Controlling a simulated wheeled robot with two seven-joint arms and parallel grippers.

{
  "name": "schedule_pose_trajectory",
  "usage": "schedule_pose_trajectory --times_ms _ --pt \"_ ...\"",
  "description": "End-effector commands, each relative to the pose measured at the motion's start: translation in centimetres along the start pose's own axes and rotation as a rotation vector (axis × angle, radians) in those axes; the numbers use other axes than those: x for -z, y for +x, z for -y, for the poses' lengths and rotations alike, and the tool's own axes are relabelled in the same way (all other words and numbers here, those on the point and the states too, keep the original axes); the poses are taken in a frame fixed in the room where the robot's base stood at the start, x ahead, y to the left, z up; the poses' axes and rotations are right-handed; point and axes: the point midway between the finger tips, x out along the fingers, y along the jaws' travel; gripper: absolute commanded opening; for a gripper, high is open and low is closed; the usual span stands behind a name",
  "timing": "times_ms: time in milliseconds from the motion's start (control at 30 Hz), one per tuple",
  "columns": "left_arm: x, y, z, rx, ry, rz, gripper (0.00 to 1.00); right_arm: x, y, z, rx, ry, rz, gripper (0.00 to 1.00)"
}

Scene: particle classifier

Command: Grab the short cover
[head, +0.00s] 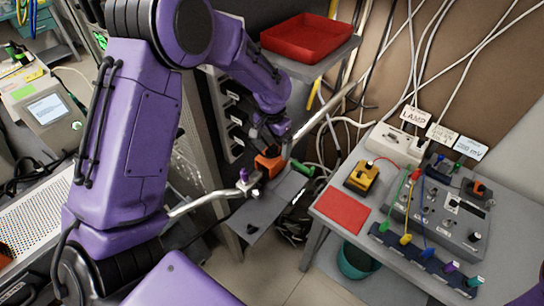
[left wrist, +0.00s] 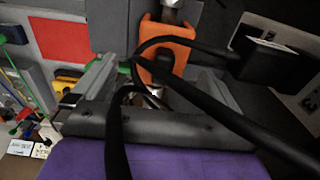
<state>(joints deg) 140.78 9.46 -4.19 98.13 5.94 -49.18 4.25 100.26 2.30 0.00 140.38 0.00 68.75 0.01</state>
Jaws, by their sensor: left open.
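My left gripper (head: 268,138) is open and hangs just above an orange block-shaped part (head: 268,164) by the bent metal pipes. In the left wrist view, the orange part (left wrist: 165,50) shows beyond the gripper's spread fingers (left wrist: 155,90), with a round metal end at its top. I cannot tell whether the fingers touch it. Black cables cross in front and hide some of it. No part can be named for sure as the short cover. My right gripper is not in view.
Bent metal pipes (head: 318,116) run close to the gripper. A red tray (head: 305,40) sits on a shelf above. A grey table (head: 390,278) at right bears a red sheet (head: 342,212), a yellow device (head: 362,179) and a control box (head: 430,230). Cables hang on the wall.

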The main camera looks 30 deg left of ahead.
Motion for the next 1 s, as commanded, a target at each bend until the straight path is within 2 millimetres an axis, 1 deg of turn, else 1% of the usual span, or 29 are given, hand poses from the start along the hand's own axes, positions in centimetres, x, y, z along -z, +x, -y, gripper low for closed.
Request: schedule_pose_trajectory --times_ms 167,267,300,400,500,633,667,700,767,800,833,1000 --pt "0.0 1.9 0.1 -0.001 0.000 0.003 1.00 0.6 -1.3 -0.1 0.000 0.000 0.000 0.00" --pt "0.1 3.6 0.4 -0.001 -0.001 0.003 1.00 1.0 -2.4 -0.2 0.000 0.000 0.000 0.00" --pt "0.1 4.5 0.4 -0.001 0.000 0.004 1.00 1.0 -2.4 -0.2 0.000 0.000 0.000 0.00" --pt "0.2 5.7 0.4 -0.001 -0.001 -0.001 1.00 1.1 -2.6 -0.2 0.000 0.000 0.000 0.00" --pt "0.3 6.1 0.4 0.000 -0.001 -0.002 1.00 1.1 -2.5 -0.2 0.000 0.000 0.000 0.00" --pt "0.3 6.1 0.4 0.000 -0.001 -0.002 1.00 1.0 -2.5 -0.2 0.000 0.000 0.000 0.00" --pt "0.3 6.1 0.4 0.000 -0.001 -0.002 0.90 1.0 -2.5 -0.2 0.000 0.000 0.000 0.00" --pt "0.3 6.1 0.4 0.000 -0.001 -0.002 0.77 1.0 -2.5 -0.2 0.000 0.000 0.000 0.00" --pt "0.3 6.1 0.4 0.000 -0.001 -0.002 0.58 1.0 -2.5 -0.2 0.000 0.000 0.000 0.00" --pt "0.3 6.1 0.4 0.000 -0.001 -0.002 0.45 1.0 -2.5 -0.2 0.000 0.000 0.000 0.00" --pt "0.3 6.1 0.4 0.000 -0.001 -0.002 0.43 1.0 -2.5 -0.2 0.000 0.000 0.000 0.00" --pt "0.3 6.1 0.4 0.000 -0.001 -0.003 0.43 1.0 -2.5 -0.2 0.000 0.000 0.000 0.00"
